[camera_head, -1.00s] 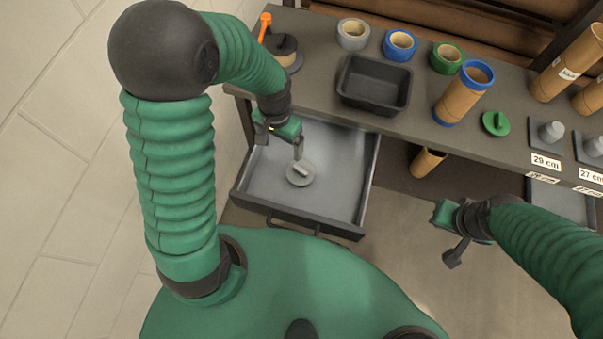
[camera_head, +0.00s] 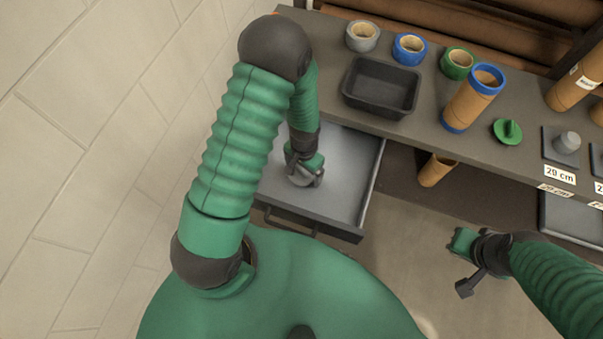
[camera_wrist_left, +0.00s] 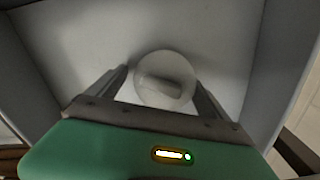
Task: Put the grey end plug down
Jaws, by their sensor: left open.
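The grey end plug (camera_wrist_left: 168,80) is a round disc with a raised grip bar. In the left wrist view it lies on the floor of the open grey drawer (camera_head: 345,190). My left gripper (camera_wrist_left: 160,92) is open, one finger on each side of the plug, with gaps visible between the fingers and the disc. In the head view the left gripper (camera_head: 308,178) is low inside the drawer and partly covers the plug (camera_head: 298,179).
Above the drawer, the shelf holds a black tray (camera_head: 350,97), grey, blue and green tape rolls, a cardboard tube with blue ends (camera_head: 468,100) and a green end plug (camera_head: 507,132). Grey plugs on plates stand at the right by length labels. The drawer's walls surround the left gripper.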

